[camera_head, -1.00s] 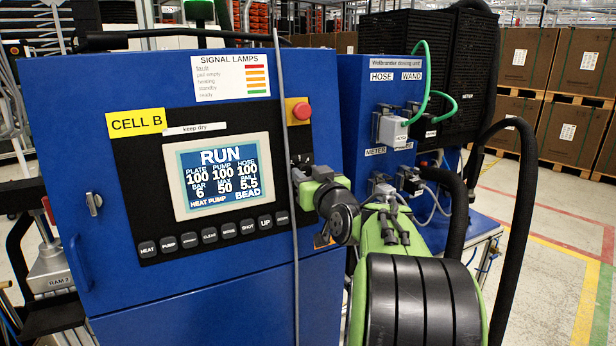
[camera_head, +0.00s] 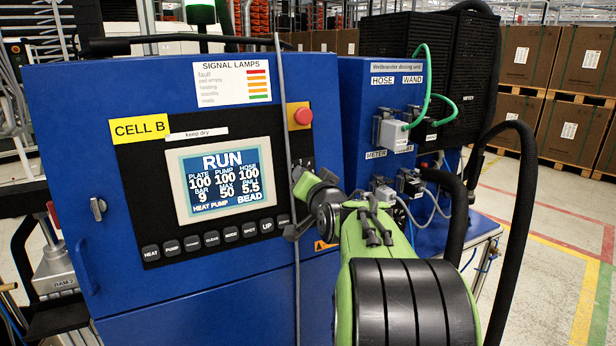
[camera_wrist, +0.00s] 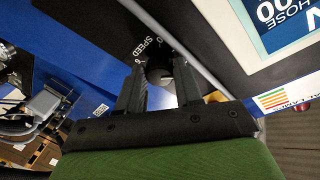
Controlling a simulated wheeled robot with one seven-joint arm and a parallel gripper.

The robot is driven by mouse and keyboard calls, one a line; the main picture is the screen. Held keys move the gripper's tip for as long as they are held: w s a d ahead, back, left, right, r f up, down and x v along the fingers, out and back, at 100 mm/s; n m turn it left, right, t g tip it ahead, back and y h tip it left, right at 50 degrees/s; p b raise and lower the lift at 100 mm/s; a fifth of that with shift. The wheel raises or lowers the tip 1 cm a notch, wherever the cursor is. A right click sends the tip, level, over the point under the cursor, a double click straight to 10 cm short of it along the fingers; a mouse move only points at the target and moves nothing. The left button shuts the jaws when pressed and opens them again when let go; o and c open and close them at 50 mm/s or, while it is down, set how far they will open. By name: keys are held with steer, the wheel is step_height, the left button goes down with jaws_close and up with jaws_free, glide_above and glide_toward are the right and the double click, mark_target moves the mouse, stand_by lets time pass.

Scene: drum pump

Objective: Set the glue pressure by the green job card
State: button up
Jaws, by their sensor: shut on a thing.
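The screen (camera_head: 223,178) on the blue cabinet reads RUN, with PLATE, PUMP and HOSE at 100, BAR 9, MAX 50, 5.5, HEAT PUMP and BEAD. My gripper (camera_wrist: 160,75) is at the right side of the black panel (camera_head: 295,140), right of the screen. In the wrist view its two dark fingers are shut on a dark round knob (camera_wrist: 163,72), beside printing that reads SPEED. In the head view the knob is largely hidden by my gripper and the grey cable. I see no green job card in these frames.
A row of buttons (camera_head: 212,239) runs below the screen. A red stop button (camera_head: 302,116) sits above my gripper. A grey cable (camera_head: 291,200) hangs down past the panel. The dosing unit (camera_head: 375,110) with plugs and hoses stands to the right.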

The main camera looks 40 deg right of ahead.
steer(key=shift+s+d+r+m+g+y+p, duration=0.2)
steer(key=shift+m+y+p, duration=0.6)
steer(key=shift+m+p, duration=3)
steer(key=shift+w+d+r+m+g+y+p, duration=0.15)
steer(key=shift+m+g+y+p, duration=0.45)
steer(key=shift+m+p, duration=3.2)
steer(key=shift+s+d+r+m+y+p, duration=0.15)
steer(key=shift+m+y+p, duration=1.35)
steer(key=shift+m, duration=4.1)
steer(key=shift+w+a+h+p, duration=0.1)
steer(key=shift+w+h+p, duration=0.05)
steer(key=shift+h+p, duration=0.4)
steer(key=o, duration=1)
